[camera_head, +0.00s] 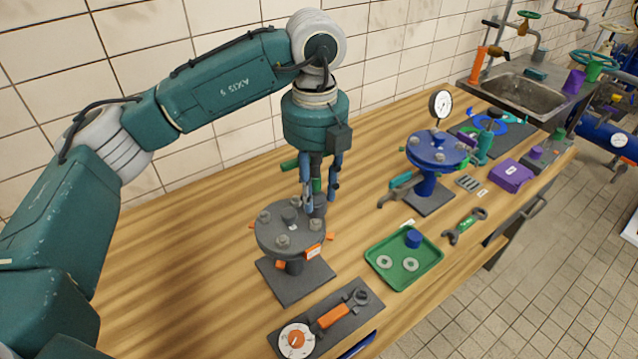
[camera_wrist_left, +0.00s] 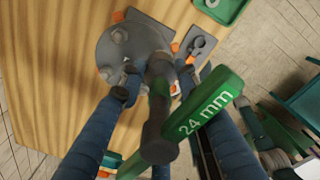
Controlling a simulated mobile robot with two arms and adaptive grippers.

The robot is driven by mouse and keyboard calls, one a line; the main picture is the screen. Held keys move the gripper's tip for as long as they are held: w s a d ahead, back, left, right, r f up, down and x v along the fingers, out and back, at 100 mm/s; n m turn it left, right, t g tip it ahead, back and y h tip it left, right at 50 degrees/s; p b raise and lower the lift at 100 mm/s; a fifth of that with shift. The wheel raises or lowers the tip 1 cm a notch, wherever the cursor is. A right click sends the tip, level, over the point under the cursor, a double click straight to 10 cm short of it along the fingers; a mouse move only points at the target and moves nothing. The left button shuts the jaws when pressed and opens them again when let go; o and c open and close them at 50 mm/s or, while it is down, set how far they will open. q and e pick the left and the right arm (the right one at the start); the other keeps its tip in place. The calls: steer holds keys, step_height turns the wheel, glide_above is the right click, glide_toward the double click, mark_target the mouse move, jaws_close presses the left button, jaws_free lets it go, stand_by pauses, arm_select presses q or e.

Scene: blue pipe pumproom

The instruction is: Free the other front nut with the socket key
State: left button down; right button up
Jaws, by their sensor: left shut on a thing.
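My left gripper (camera_head: 320,185) points down and is shut on the socket key. The key has a green cross handle (camera_wrist_left: 205,115) marked "24 mm" and a dark grey shaft and socket (camera_wrist_left: 160,105). In the head view the key (camera_head: 317,185) stands upright at the far right edge of a round grey flange (camera_head: 270,232). The flange also shows in the wrist view (camera_wrist_left: 122,45). It carries several bolts with nuts; one front nut (camera_head: 282,241) shows clearly. I cannot tell whether the socket touches a nut. My right gripper is not in view.
A green tray (camera_head: 377,266) holds two washers and a blue cup. A grey mat (camera_head: 365,311) with a dial and an orange-handled tool lies in front. The bench's left is clear.

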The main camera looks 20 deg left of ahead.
mark_target(316, 206)
arm_select(q)
steer(key=shift+f+b, duration=0.35)
steer(key=shift+f, duration=0.95)
steer(key=shift+f+b, duration=1.05)
steer(key=shift+b, duration=0.05)
steer(key=shift+d+f+n+b, duration=0.15)
steer(key=shift+n+b, duration=0.45)
steer(key=shift+n, duration=1.2)
steer(key=shift+r+n, duration=0.25)
steer(key=shift+n, duration=0.05)
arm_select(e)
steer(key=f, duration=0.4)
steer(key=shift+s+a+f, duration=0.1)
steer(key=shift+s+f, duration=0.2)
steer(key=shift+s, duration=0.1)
arm_select(q)
steer(key=shift+r, duration=0.5)
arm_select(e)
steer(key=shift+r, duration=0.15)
